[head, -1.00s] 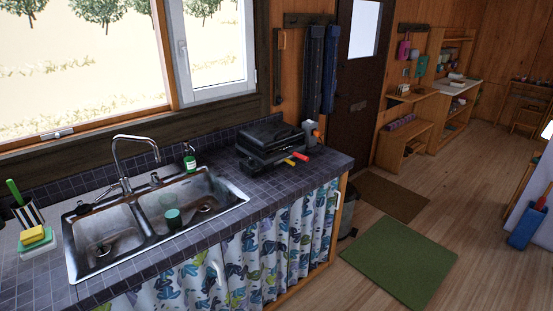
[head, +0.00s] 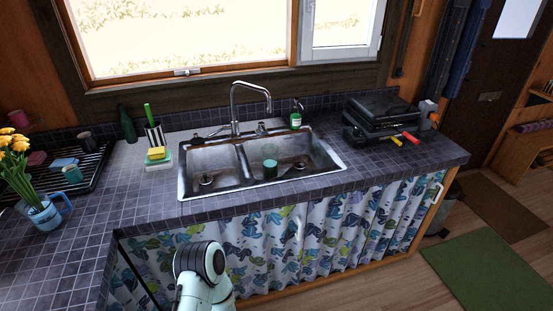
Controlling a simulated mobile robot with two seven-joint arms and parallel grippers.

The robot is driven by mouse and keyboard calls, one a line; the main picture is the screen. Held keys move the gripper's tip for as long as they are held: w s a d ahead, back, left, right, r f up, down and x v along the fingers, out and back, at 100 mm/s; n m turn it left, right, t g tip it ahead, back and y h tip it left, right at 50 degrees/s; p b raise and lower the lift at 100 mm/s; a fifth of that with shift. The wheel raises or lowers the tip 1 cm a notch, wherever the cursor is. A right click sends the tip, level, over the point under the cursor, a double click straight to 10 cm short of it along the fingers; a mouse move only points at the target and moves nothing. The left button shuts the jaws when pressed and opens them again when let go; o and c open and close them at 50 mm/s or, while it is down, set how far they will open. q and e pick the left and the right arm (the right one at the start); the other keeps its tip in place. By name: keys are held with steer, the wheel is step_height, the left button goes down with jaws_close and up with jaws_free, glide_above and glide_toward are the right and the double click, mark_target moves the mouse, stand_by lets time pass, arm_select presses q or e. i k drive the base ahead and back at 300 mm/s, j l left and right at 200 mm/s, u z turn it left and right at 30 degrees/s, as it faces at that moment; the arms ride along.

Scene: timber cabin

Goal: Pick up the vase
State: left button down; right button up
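A light blue vase (head: 46,216), shaped like a jug with a handle on its right, stands upright on the tiled counter at the far left of the head view. It holds yellow flowers (head: 15,160) with green stems, partly cut off by the left picture edge. Part of one of my arms shows at the bottom, in front of the curtain and well to the right of the vase. Neither gripper is in view.
The counter (head: 120,196) between vase and sink is clear. A dark dish rack (head: 92,170) with dishes stands behind the vase. A double sink (head: 188,182) is in the middle, with a sponge (head: 156,153) to its left. A black appliance (head: 380,118) stands at right.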

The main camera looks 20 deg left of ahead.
mark_target(268, 172)
steer(key=u, duration=0.5)
steer(key=l+u, duration=0.1)
steer(key=u, duration=0.3)
steer(key=i+l+u, duration=0.1)
steer(key=u, duration=0.25)
steer(key=l+u, duration=0.15)
steer(key=u, duration=0.25)
steer(key=l+u, duration=0.15)
steer(key=u, duration=0.2)
steer(key=l+u, duration=0.3)
steer(key=l, duration=0.25)
steer(key=l+u, duration=0.35)
steer(key=l, duration=0.2)
